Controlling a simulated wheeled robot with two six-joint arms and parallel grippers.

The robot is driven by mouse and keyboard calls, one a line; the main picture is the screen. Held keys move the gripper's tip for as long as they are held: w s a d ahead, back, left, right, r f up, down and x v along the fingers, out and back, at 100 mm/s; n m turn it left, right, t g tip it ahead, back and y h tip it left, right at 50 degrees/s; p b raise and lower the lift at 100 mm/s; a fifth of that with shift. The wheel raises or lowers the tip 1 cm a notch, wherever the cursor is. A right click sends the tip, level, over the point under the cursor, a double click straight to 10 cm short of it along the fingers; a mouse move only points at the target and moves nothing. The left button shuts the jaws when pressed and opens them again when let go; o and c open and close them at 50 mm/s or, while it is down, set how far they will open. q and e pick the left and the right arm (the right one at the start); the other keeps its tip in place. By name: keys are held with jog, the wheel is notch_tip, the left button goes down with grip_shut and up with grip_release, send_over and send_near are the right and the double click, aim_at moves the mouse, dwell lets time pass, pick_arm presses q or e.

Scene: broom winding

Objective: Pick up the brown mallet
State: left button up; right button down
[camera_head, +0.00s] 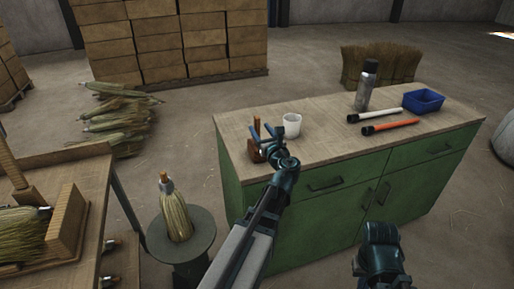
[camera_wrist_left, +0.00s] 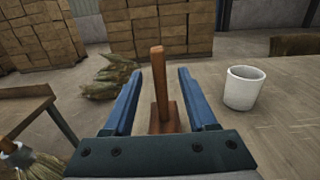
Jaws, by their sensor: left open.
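The brown mallet (camera_head: 257,129) stands upright at the left end of the green cabinet's worktop, its handle pointing up. My left gripper (camera_head: 264,134) is at the mallet, with its blue fingers apart. In the left wrist view the mallet's handle (camera_wrist_left: 158,75) rises between the two open fingers (camera_wrist_left: 158,92), with a gap on each side. Its head is low down, partly hidden behind the gripper's body. My right gripper (camera_head: 382,262) is low at the right in front of the cabinet; its fingers cannot be made out.
A white cup (camera_head: 291,125) stands just right of the mallet, also in the left wrist view (camera_wrist_left: 243,88).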

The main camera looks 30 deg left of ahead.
aim_at(258, 126)
pick_arm(q)
jog(key=x, duration=0.3)
jog(key=shift+w+a, duration=0.2)
jog(key=shift+a, duration=0.1)
grip_shut()
dwell(1.1)
